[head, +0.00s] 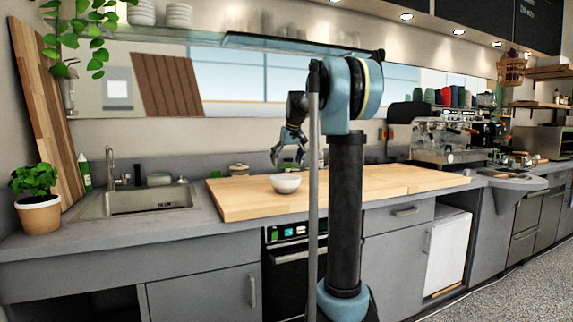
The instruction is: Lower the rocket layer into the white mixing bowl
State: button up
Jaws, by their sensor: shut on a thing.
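The white mixing bowl (286,184) stands upright on the wooden board, near its front edge. My gripper (287,162) hangs fingers down just above the bowl, apart from its rim as far as I can tell. The inside of the bowl is barely visible from this low angle.
The wooden board (400,181) is mostly clear to the right. A sink (140,201) lies at left. A small lidded pot (239,170) stands behind the board. A glass shelf (260,43) hangs above. The coffee machine (441,138) stands at right.

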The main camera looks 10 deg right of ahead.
dwell(0.4)
jog(key=shift+f, duration=2.75)
jog(key=o, duration=0.9)
jog(key=shift+f, duration=0.1)
jog(key=shift+o, duration=0.2)
jog(key=shift+r, duration=0.2)
jog(key=v, duration=1.1)
jog(key=s+f+m, duration=0.1)
jog(key=s+f, duration=0.6)
jog(key=s, duration=0.5)
jog(key=s+f, duration=0.8)
jog(key=s, duration=0.4)
jog(key=s+d+f+m+g+h, duration=0.1)
jog(key=s+f+m+g, duration=0.1)
jog(key=s+f, duration=1.8)
notch_tip(320, 180, down, 2)
jog(key=shift+s+d+f, duration=0.1)
jog(key=shift+s+d, duration=0.15)
jog(key=shift+d, duration=0.15)
